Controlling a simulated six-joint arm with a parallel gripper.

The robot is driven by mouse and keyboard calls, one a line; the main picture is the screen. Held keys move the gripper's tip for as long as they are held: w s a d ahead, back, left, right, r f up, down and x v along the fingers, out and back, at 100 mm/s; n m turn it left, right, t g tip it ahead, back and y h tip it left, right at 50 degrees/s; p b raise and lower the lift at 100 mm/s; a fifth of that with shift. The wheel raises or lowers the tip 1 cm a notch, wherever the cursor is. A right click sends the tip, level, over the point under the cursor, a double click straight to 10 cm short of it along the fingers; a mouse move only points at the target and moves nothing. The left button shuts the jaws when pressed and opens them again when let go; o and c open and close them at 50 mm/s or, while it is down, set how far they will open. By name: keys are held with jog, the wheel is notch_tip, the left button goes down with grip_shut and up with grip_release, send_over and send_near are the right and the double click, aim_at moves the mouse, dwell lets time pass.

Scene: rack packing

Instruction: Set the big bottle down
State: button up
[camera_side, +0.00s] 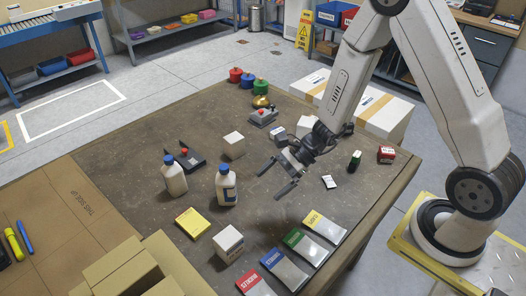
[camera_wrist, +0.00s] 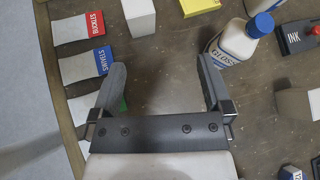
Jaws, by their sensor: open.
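Two white bottles with blue caps stand upright on the brown table (camera_side: 130,155). One bottle (camera_side: 226,187) has a dark-edged label and is nearer my gripper; in the wrist view it reads GLOSS (camera_wrist: 233,43). The other bottle (camera_side: 174,178) stands to its left in the side view; part of it shows at the top edge of the wrist view (camera_wrist: 262,4). They look close in size. My gripper (camera_side: 270,184) is open and empty, to the right of the GLOSS bottle and apart from it. In the wrist view, bare table shows between its fingers (camera_wrist: 161,68).
Labelled packets (camera_side: 297,248) lie along the front edge. A white box (camera_side: 228,241) and yellow packet (camera_side: 192,222) are in front of the bottles. A black INK tray (camera_side: 184,155) and white cube (camera_side: 232,146) stand behind. Cardboard boxes (camera_side: 125,268) fill the front left.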

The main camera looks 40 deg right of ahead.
jog(key=s+d+r+n+g+h, duration=0.25)
jog(key=s+n+g+h, duration=0.2)
jog(key=s+n, duration=0.4)
jog(key=d+r+n+t+h, duration=0.3)
jog(key=d+r+n+h, duration=0.2)
jog(key=n, duration=0.6)
jog(key=shift+w+d+r+t+h, duration=0.2)
jog(key=shift+r+t+h, duration=0.15)
jog(key=shift+r+h, duration=0.15)
